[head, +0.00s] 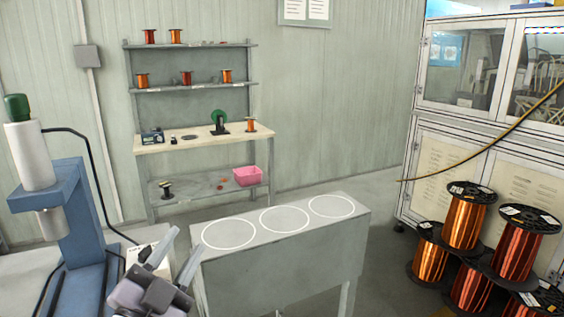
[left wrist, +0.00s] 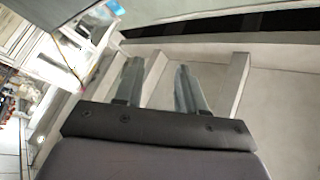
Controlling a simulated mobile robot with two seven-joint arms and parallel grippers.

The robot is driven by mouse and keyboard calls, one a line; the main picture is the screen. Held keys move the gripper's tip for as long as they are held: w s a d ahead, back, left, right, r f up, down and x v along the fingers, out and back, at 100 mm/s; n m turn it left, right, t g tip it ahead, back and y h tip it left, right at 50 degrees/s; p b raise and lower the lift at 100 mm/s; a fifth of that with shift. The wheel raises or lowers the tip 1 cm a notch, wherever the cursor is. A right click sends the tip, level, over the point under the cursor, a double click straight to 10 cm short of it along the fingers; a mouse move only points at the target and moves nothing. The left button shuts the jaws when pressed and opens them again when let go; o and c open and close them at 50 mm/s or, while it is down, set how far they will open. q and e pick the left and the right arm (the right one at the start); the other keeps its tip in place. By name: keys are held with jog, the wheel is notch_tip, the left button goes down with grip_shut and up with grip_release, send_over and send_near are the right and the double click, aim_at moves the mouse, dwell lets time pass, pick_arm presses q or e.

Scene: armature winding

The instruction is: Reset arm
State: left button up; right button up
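My left gripper (head: 188,241) is at the bottom left of the head view, beside the near left end of the grey table. Its two fingers stand apart with nothing between them. The left wrist view also shows the left gripper (left wrist: 158,68) open and empty, with pale grey surfaces beyond it. My right gripper is in neither view.
The grey table (head: 300,250) has three white circles on its bare top. A blue machine (head: 80,215) stands at left, a shelved workbench (head: 205,143) with spools at the back. Large copper spools (head: 463,222) are stacked at right before a white cabinet (head: 465,165).

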pick_arm(q)
jog(key=s+a+f+n+g+y, duration=0.2)
jog(key=f+g, duration=0.1)
jog(key=f, duration=0.3)
jog(key=s+a+f+n+g+y, duration=0.2)
jog(key=s+a+f+n, duration=0.1)
jog(key=f, duration=0.3)
jog(key=s+a+f+n+g+y, duration=0.2)
jog(key=s+f+n+g, duration=0.1)
jog(key=f, duration=0.3)
jog(key=shift+a+f+g, duration=0.1)
jog(key=shift+a+g, duration=0.1)
jog(key=shift+g, duration=0.1)
jog(key=s+f+n+g, duration=0.1)
jog(key=s+f+g, duration=0.35)
jog(key=s, duration=0.35)
jog(key=s+f+n+g, duration=0.1)
jog(key=s+f+g, duration=0.4)
jog(key=s, duration=0.4)
jog(key=w+d+f+t+h+p, duration=0.2)
jog(key=w+f+t, duration=0.4)
jog(key=f+t, duration=0.1)
jog(key=shift+w+d+f+m+t+h, duration=0.25)
jog(key=shift+d+f+m+t+h, duration=0.1)
jog(key=shift+t, duration=0.1)
jog(key=shift+a, duration=0.1)
